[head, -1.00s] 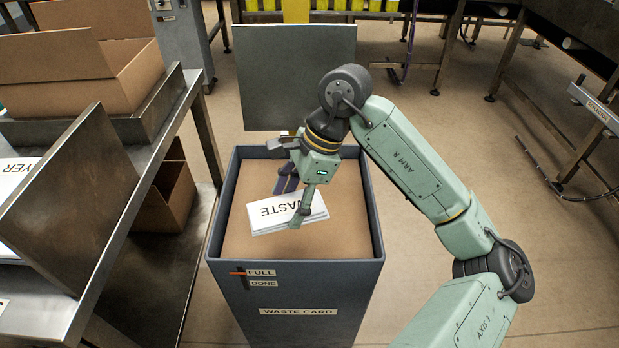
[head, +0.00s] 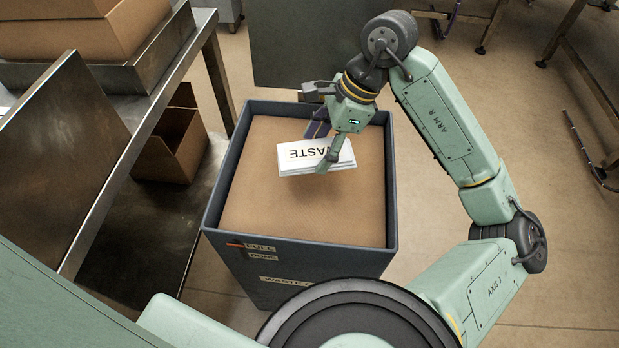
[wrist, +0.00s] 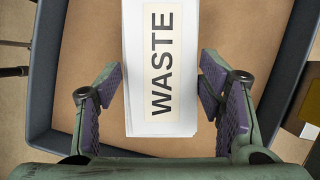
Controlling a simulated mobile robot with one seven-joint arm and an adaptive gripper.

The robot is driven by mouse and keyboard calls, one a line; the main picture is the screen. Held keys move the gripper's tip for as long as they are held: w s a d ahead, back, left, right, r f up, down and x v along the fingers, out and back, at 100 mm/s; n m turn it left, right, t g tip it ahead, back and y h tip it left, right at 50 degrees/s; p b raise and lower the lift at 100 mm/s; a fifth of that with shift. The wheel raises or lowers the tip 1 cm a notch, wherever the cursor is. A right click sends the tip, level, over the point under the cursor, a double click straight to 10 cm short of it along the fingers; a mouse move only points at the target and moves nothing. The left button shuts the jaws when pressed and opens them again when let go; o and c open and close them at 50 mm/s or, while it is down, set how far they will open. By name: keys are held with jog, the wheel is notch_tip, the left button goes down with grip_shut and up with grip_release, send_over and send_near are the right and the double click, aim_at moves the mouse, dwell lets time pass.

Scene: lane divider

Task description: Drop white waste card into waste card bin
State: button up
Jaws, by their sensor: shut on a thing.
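The white waste card (head: 338,158), a stack labelled WASTE, is between the fingers of my gripper (head: 326,146) in the head view. The card also shows in the wrist view (wrist: 160,120), with a finger of my gripper (wrist: 162,85) on each side. My gripper is shut on it. The waste card bin (head: 225,190) is a dark grey open-topped box, and the card is over its opening, toward the back. A flat brown surface (head: 270,210) fills the bin's inside. The height of the card above it is hard to tell.
A metal bench (head: 205,45) with brown cartons (head: 65,30) stands at the left. Another open carton (head: 180,150) sits on its lower shelf. A dark panel (head: 310,45) stands behind the bin.

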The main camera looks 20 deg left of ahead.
jog(key=shift+f, duration=0.8)
jog(key=o, duration=1.2)
jog(key=v, duration=1.2)
jog(key=shift+s+a, duration=0.1)
